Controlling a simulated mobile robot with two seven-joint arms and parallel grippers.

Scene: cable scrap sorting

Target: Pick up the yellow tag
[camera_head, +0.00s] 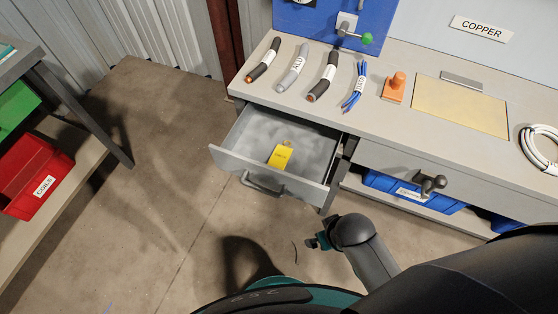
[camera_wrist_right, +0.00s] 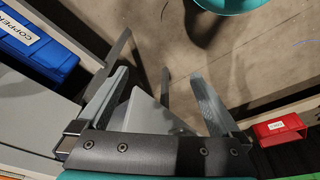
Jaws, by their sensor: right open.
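The yellow tag (camera_head: 281,156) lies on the floor of the open grey drawer (camera_head: 234,164), toward its front right part, with small dark print on it. The tag does not show in the right wrist view. My right gripper (camera_wrist_right: 158,88) is open in the right wrist view, with its two grey fingers apart and no object held between them. A pale grey surface shows behind and between the fingers. In the head view one of my dark arms comes in at the lower right, but its jaws cannot be made out there. My left gripper is not in view.
The bench (camera_head: 399,118) above the drawer holds several cable pieces (camera_head: 292,68), an orange block (camera_head: 394,87) and a white cable coil (camera_head: 540,148). Blue bins (camera_head: 407,191) stand under the bench. A red bin (camera_head: 28,176) is on the left shelf. The floor before the drawer is mostly clear.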

